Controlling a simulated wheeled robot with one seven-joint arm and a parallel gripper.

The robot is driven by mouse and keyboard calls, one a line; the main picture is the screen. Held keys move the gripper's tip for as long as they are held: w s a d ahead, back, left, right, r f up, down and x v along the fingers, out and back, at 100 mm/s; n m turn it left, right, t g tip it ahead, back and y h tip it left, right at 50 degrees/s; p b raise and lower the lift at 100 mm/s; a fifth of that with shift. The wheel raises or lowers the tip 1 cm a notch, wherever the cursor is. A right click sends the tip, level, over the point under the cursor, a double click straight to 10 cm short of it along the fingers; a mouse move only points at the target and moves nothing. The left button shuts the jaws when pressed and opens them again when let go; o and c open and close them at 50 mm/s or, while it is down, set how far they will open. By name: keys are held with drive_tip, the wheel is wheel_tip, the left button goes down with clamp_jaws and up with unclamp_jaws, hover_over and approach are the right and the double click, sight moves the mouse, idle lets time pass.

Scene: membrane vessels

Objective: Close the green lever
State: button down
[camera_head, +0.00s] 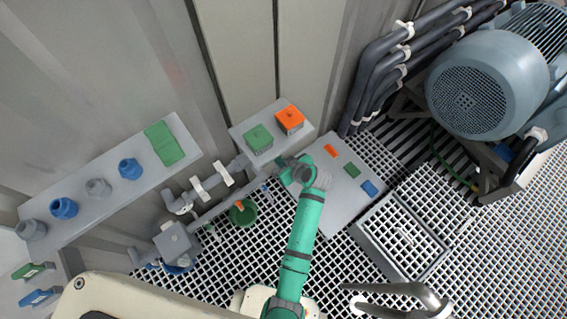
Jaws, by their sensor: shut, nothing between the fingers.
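A green lever-like handle (33,270) lies on a pale grey panel at the lower left edge, above a similar blue handle (40,297). It is small, and I cannot tell its exact position. My teal arm reaches up from the bottom middle. My gripper (284,172) is at its end, beside the grey box with the green and orange blocks. It is shut and empty, far to the right of the green handle and apart from it. Its fingertips are small and partly hidden by the wrist.
A green round valve (243,213) with an orange part stands by grey pipes (212,184). A grey shelf (90,190) carries several blue and grey knobs. A panel (335,205) with coloured blocks lies right of my gripper. A large motor (485,90) fills the upper right.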

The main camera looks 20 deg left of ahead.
drive_tip(key=shift+x, duration=2.6)
drive_tip(key=shift+a, duration=0.1)
